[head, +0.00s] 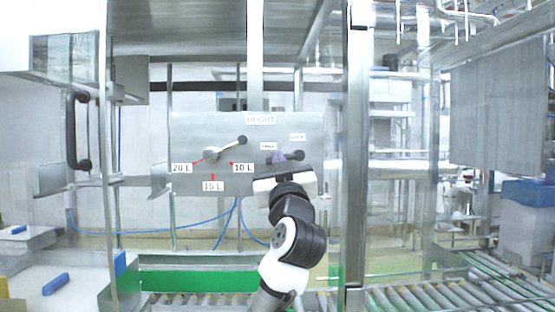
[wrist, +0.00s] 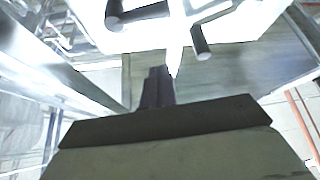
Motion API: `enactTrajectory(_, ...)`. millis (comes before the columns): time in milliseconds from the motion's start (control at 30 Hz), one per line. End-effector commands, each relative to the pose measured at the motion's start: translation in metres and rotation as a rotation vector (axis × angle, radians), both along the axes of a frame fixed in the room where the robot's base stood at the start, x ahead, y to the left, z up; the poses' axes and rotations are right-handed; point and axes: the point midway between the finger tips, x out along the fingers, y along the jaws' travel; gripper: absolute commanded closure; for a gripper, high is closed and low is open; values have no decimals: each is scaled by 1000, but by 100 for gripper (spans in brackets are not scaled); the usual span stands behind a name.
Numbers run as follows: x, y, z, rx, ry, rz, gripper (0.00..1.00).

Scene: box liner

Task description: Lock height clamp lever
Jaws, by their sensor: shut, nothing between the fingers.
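The height panel (head: 200,130) is an upright metal plate labelled HEIGHT. At its right, a clamp lever with a black knob (head: 298,155) points right, just below a LOCK label (head: 297,137); a second small label sits to its left. My gripper (head: 279,158) is in front of this lever and hides its pivot. Its fingers show shut and empty in the wrist view (wrist: 157,84). Dark knobs show beyond the fingertips there, one right (wrist: 203,42) and one upper left (wrist: 137,16). I cannot tell whether the fingers touch the lever.
A second lever (head: 230,146) on the panel points up right, above the 20 L, 15 L and 10 L marks. A metal post (head: 355,200) stands right of my arm. Roller conveyors (head: 400,300) run below, and a black door handle (head: 75,130) is at the left.

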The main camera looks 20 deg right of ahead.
Motion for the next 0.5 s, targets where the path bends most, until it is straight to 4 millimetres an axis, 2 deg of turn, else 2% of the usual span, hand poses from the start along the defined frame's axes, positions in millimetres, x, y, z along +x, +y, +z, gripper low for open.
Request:
enactTrajectory(400,73,-7,49,2,0,2,100)
enactTrajectory(467,81,-8,49,2,3,1,100)
enactTrajectory(500,81,-9,36,3,3,2,100)
